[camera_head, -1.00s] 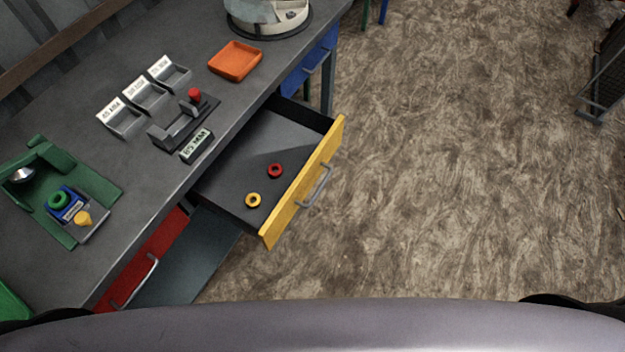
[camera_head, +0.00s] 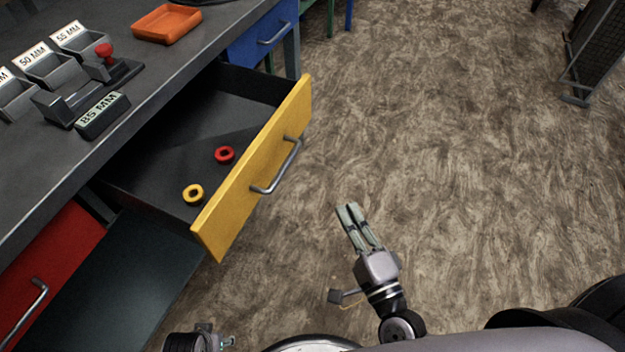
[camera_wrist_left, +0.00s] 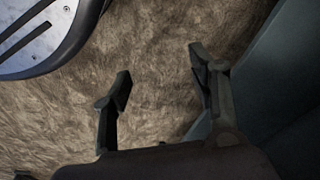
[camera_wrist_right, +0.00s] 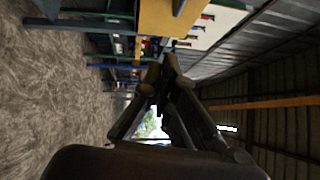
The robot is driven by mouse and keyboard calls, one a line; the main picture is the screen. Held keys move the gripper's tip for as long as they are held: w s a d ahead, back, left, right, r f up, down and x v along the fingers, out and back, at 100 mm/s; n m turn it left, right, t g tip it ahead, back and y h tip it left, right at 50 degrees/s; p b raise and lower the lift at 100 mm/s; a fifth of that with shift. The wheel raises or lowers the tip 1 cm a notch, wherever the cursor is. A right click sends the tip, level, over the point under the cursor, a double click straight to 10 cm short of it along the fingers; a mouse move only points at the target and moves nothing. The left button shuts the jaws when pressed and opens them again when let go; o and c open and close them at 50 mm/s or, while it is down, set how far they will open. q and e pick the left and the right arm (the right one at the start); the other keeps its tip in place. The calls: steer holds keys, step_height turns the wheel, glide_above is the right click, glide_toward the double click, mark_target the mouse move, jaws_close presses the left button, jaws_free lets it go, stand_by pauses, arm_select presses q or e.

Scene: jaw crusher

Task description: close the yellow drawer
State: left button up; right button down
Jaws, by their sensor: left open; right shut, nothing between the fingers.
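The yellow drawer (camera_head: 255,172) is pulled well out of the grey workbench in the head view. Its yellow front has a grey bar handle (camera_head: 279,169). A red ring (camera_head: 224,155) and a yellow ring (camera_head: 193,194) lie inside it. My right gripper (camera_head: 348,210) is shut and empty, in front of the drawer front and to its right, apart from it. It also shows shut in the right wrist view (camera_wrist_right: 161,66), with a yellow panel (camera_wrist_right: 170,18) beyond it. My left gripper (camera_wrist_left: 160,65) is open and empty in the left wrist view; only a bit of that arm shows in the head view.
A red drawer (camera_head: 45,265) is at lower left, with a dark panel beside it. A blue drawer (camera_head: 262,38) is farther back. The bench top (camera_head: 70,165) holds an orange tray (camera_head: 166,23) and labelled bins. Floor right of the yellow drawer is clear; a dark mesh rack (camera_head: 597,50) stands far right.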

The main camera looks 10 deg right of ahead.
arm_select(q)
steer(key=shift+s+a+f+p, duration=0.1)
steer(key=shift+s+f+p, duration=0.2)
steer(key=shift+f, duration=0.45)
steer(key=shift+s+d+f+p, duration=0.1)
steer(key=shift+s+f+p, duration=0.25)
steer(key=shift+f, duration=0.35)
steer(key=shift+s+a+f+p, duration=0.15)
steer(key=shift+s+f, duration=0.25)
steer(key=shift+f, duration=0.35)
arm_select(e)
steer(key=w+a+r, duration=0.1)
steer(key=w+a, duration=0.1)
steer(key=w, duration=0.4)
steer(key=w+a+r, duration=0.2)
steer(key=w, duration=0.4)
steer(key=shift+a+m, duration=0.3)
steer(key=shift+w, duration=0.1)
